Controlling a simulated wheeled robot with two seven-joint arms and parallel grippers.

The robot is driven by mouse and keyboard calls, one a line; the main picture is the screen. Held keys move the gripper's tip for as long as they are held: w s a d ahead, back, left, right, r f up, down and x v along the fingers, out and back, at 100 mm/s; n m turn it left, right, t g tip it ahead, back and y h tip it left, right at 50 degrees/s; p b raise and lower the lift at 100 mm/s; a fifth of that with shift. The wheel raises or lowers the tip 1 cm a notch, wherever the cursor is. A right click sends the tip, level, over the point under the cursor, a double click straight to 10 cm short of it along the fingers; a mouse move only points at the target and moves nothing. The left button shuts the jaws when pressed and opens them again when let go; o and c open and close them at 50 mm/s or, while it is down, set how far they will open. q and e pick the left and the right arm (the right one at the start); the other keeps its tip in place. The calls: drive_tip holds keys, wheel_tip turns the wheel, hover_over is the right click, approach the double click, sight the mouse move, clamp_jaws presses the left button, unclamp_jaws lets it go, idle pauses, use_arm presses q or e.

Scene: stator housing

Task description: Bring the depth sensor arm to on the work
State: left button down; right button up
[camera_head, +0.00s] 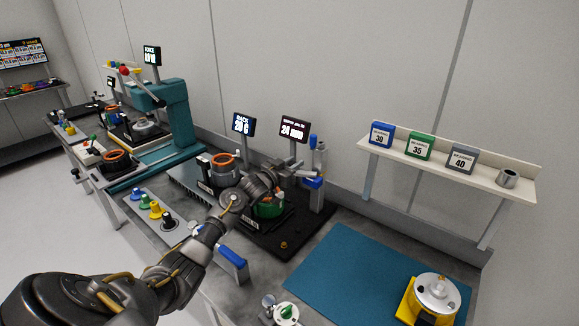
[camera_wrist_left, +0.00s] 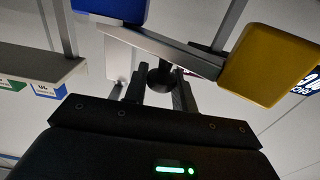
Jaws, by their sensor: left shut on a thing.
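The depth sensor stand (camera_head: 318,165) is a pale upright post with blue parts at the back right of the black base. A small display reading 24 mm (camera_head: 293,128) stands beside it. My left gripper (camera_head: 290,173) reaches over the base to the side of this post. In the left wrist view, my left gripper (camera_wrist_left: 161,88) is shut on a dark round knob (camera_wrist_left: 160,74) at a grey metal bar (camera_wrist_left: 165,48), which I take to be the sensor arm. A green workpiece (camera_head: 268,208) sits below my wrist, partly hidden. My right gripper is not in view.
A second display (camera_head: 242,124) and a copper-ringed part (camera_head: 223,161) stand left of my wrist. A blue mat (camera_head: 335,265) carries a yellow and silver unit (camera_head: 437,292). A wall shelf (camera_head: 450,163) holds labelled boxes. A teal press (camera_head: 172,115) stands farther left.

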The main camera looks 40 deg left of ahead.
use_arm(q)
drive_tip(key=shift+r, duration=0.1)
drive_tip(key=c, duration=1.2)
unclamp_jaws()
drive_tip(key=shift+w, duration=0.1)
drive_tip(key=shift+o, duration=0.2)
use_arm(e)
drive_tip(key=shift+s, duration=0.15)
use_arm(q)
drive_tip(key=shift+s+f, duration=0.2)
drive_tip(key=shift+s, duration=0.15)
drive_tip(key=s+b, duration=0.2)
drive_tip(key=s, duration=0.8)
drive_tip(key=shift+a, duration=0.45)
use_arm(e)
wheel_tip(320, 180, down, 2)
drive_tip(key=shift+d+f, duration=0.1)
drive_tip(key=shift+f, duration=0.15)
use_arm(q)
drive_tip(key=shift+r, duration=0.1)
